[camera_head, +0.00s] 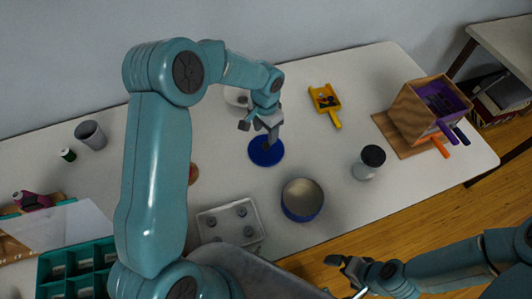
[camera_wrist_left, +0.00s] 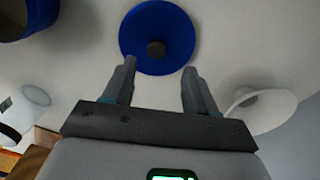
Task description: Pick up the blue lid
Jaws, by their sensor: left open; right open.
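The blue lid (camera_head: 266,151) is a flat round disc with a dark knob in its middle, lying on the white table. It also shows in the left wrist view (camera_wrist_left: 157,22), just beyond the fingertips. My left gripper (camera_head: 259,129) is open above the lid, and its fingers cover part of it in the head view. In the left wrist view the open fingers (camera_wrist_left: 159,72) are apart with nothing between them, and the knob lies ahead of the gap. My right gripper (camera_head: 350,272) is open and empty, off the front edge of the table.
A blue pot (camera_head: 302,200) stands in front of the lid. A grey tray (camera_head: 230,224), a jar with a black lid (camera_head: 369,163), a yellow scoop (camera_head: 325,101) and a white bowl (camera_head: 235,98) surround the area. A wooden box (camera_head: 416,108) stands at the right.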

